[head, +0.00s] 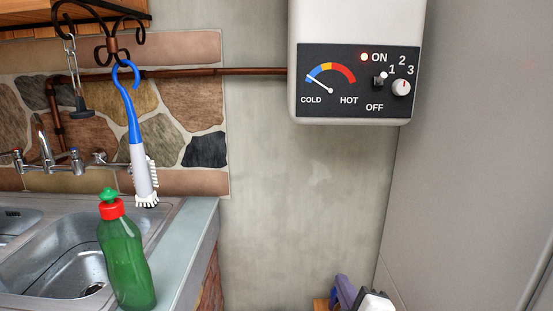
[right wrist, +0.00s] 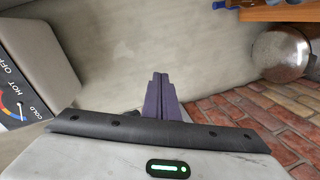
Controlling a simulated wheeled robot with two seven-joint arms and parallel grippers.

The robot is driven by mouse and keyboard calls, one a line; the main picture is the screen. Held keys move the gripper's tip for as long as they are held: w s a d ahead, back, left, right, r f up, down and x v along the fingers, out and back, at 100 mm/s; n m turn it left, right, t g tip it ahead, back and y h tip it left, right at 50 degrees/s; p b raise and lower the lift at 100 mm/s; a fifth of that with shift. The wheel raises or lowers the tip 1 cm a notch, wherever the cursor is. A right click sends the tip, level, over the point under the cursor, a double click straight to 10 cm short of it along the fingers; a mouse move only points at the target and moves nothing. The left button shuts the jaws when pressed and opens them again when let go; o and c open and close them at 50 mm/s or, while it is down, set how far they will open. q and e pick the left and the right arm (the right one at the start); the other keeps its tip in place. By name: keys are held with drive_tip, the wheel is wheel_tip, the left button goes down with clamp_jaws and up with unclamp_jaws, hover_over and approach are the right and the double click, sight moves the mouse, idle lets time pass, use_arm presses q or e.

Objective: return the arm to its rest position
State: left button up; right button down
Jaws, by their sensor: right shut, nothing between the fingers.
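My right gripper (head: 344,287) shows at the bottom edge of the head view, below the heater and close to the grey wall. In the right wrist view its two purple fingers (right wrist: 160,92) are together with nothing between them. Most of the right arm is out of the picture. My left gripper is in neither view.
A white water heater (head: 345,110) hangs at upper right, its red lamp lit and needle near COLD. At left are a steel sink (head: 75,260), a green bottle (head: 125,265) on its edge, and a hanging blue-and-white brush (head: 135,125). Bare wall (head: 290,190) lies between.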

drive_tip(key=s+d+f+m+g+y, duration=0.1)
drive_tip(key=s+f+m+g, duration=0.6)
drive_tip(key=s+f, duration=2.1)
drive_tip(key=s+d+m, duration=0.1)
drive_tip(key=m, duration=0.4)
drive_tip(key=shift+d+f+y, duration=0.15)
drive_tip(key=shift+d+y, duration=0.05)
drive_tip(key=shift+y, duration=0.2)
